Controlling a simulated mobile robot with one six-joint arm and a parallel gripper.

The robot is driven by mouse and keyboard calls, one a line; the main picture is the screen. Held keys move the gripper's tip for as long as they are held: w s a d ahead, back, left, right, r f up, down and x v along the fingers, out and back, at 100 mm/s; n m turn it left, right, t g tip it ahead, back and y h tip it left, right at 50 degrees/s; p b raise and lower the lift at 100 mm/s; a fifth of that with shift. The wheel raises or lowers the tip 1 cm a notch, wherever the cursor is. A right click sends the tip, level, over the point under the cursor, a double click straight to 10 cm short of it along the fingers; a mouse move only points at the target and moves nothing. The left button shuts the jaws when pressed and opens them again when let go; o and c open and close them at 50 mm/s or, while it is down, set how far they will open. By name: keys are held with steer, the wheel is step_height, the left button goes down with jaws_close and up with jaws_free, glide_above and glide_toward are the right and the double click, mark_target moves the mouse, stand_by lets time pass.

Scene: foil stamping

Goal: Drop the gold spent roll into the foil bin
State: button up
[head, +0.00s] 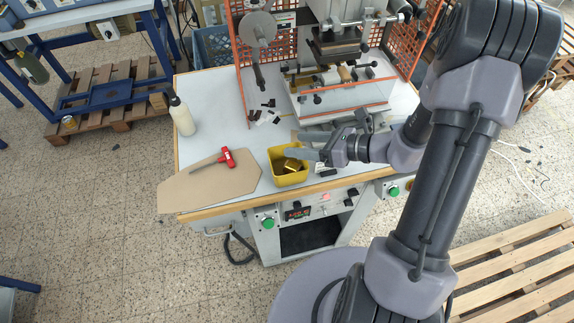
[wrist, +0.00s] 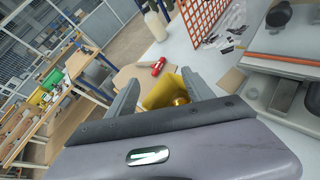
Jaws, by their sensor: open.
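The foil bin (head: 274,157) is a small yellow open box near the front edge of the grey worktop. A shiny gold roll (head: 292,164) lies inside it. In the wrist view the bin (wrist: 155,94) shows between and beyond my fingers, with the gold roll (wrist: 180,100) partly hidden by the gripper body. My gripper (head: 303,145) is open and empty, with its fingers above and beside the bin's back right side. Its two spread fingers also show in the wrist view (wrist: 161,78).
A red-handled tool (head: 226,157) lies on a tan board (head: 205,190) left of the bin. A white bottle (head: 182,117) stands behind it. The stamping press (head: 340,95) with orange mesh guards stands at the back. Small dark pieces (head: 266,115) lie before it.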

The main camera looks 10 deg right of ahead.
steer(key=p+v, duration=0.1)
steer(key=v, duration=1.6)
steer(key=shift+p, duration=0.4)
steer(key=shift+s, duration=0.15)
steer(key=s+a+f+n+g+h+b, duration=0.1)
steer(key=s+a+n+h+b, duration=0.3)
steer(key=a+n+b, duration=0.5)
steer(key=s+a+f+n+g+h+b, duration=0.1)
steer(key=s+a+n+h+b, duration=0.3)
steer(key=a+n+b, duration=0.5)
steer(key=f+n+h, duration=0.1)
steer(key=n, duration=0.5)
steer(key=shift+s+a+f, duration=0.2)
steer(key=shift+s, duration=0.1)
